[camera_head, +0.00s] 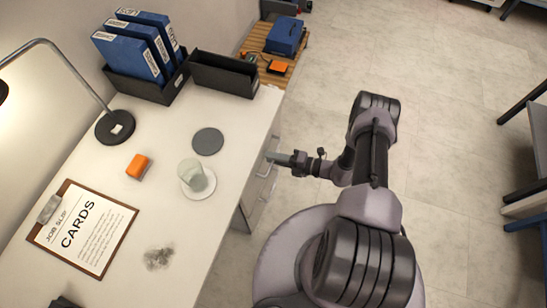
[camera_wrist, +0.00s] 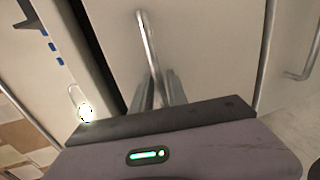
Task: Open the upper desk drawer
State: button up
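The desk's drawer unit (camera_head: 258,197) shows at the desk's right side, partly hidden under the desktop. My gripper (camera_head: 277,158) is at the drawer fronts, just beyond the desk edge. In the wrist view a pale drawer front (camera_wrist: 205,45) fills the middle, with a long metal bar handle (camera_wrist: 147,40). My gripper's two dark fingers (camera_wrist: 162,92) are at the lower end of this handle, one on each side of it. Whether they press on the bar is unclear. A dark gap (camera_wrist: 101,58) runs along the left of the front. Whether the drawer stands out is not clear.
The white desktop (camera_head: 235,135) holds a clipboard (camera_head: 84,228), an orange block (camera_head: 138,166), a glass (camera_head: 192,174), binders (camera_head: 130,50) and a lamp base (camera_head: 115,126). A wooden cart (camera_head: 272,70) stands beyond. The floor (camera_head: 440,90) to the right is open.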

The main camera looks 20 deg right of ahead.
grip_shut()
dwell(1.3)
